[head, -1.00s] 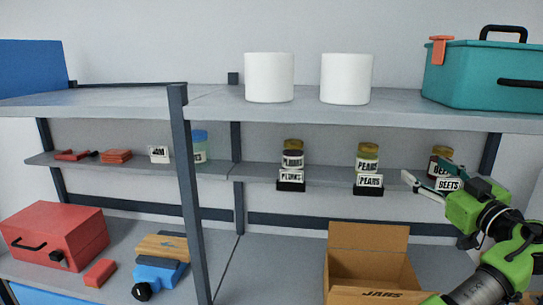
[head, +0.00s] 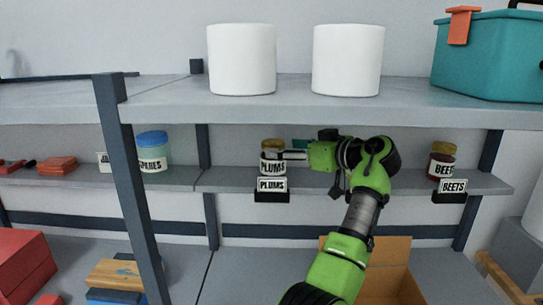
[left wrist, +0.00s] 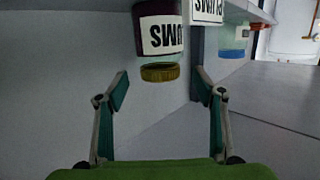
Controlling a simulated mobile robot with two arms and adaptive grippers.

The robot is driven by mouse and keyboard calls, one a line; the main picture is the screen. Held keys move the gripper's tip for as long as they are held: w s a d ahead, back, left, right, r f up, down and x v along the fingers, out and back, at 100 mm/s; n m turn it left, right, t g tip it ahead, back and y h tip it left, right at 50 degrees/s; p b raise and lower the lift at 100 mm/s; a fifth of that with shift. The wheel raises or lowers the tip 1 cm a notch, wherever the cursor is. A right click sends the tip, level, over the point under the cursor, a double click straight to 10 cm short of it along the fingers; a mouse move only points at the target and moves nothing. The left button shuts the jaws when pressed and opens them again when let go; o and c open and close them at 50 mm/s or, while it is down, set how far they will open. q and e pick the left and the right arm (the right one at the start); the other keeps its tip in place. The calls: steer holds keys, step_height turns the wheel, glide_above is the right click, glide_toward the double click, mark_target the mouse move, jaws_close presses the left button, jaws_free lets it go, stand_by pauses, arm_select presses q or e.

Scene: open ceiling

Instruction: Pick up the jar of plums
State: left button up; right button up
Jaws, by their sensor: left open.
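The jar of plums (head: 271,164) stands on the middle shelf behind a PLUMS label stand (head: 272,185). It has a dark body, a white label and a gold lid. My left gripper (head: 290,152) is at the right side of the jar in the head view; its exact contact there is unclear. In the left wrist view the picture is upside down, and the jar (left wrist: 160,40) shows with its lid between and beyond the two spread fingers (left wrist: 165,92). The gripper is open and empty. My right gripper is not in view.
A beets jar (head: 441,164) stands to the right on the same shelf, and a blue-lidded jar (head: 152,153) to the left. White cylinders (head: 242,60) sit on the upper shelf above. An open cardboard box (head: 395,265) is below. My arm hides the shelf right of the plums.

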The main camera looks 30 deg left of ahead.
mark_target(273, 142)
arm_select(q)
steer(key=shift+w+a+r+p, duration=0.1)
steer(key=shift+w+a+p, duration=0.15)
steer(key=shift+a+p, duration=0.7)
steer(key=p+x, duration=0.1)
steer(key=x, duration=0.2)
steer(key=shift+a, duration=0.2)
steer(key=shift+a+f, duration=0.15)
steer(key=shift+f, duration=0.15)
steer(key=c, duration=1.6)
steer(key=shift+r, duration=0.15)
steer(key=shift+c, duration=0.5)
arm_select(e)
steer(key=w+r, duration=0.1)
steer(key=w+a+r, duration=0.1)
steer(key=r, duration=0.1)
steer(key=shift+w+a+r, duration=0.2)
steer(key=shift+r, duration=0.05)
